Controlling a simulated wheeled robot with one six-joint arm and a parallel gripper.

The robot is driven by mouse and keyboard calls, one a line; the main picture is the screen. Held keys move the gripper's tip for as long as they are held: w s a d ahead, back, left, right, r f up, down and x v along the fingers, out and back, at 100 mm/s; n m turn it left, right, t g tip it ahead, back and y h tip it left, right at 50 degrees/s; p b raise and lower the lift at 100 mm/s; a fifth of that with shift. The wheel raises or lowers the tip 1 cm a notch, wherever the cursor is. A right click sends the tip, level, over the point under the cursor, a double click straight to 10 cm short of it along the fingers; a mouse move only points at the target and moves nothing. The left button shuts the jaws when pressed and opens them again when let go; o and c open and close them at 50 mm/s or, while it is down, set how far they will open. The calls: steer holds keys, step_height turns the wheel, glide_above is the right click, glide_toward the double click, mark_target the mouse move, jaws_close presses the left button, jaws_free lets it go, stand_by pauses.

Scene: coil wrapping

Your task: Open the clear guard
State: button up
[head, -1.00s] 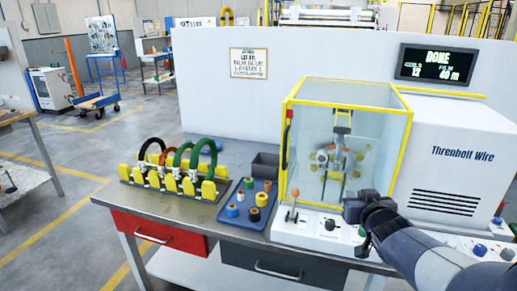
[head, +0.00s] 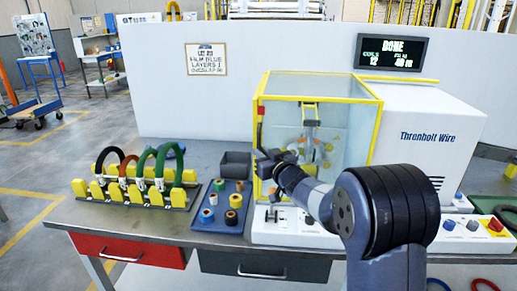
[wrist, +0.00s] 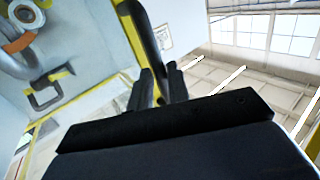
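The clear guard (head: 345,118) is a see-through box with yellow edges, standing closed over the winding machine. A dark upright handle with a red top (head: 261,112) is on its left front edge. In the wrist view the black handle (wrist: 143,32) runs along the yellow edge down to between my fingers. My gripper (head: 266,162) is at the handle's lower part; its two fingers (wrist: 159,88) stand on either side of the handle. I cannot tell whether they press on it. Inside the guard, the winding head (head: 308,145) shows, partly hidden by my arm.
A blue tray (head: 209,226) with several small spools and a dark bin (head: 236,163) are left of the machine. A rack (head: 122,203) holds coloured coils farther left. A display (head: 396,52) reads DONE. A lever (head: 273,216) stands on the machine's front panel.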

steer(key=shift+x, duration=1.1)
jaws_close()
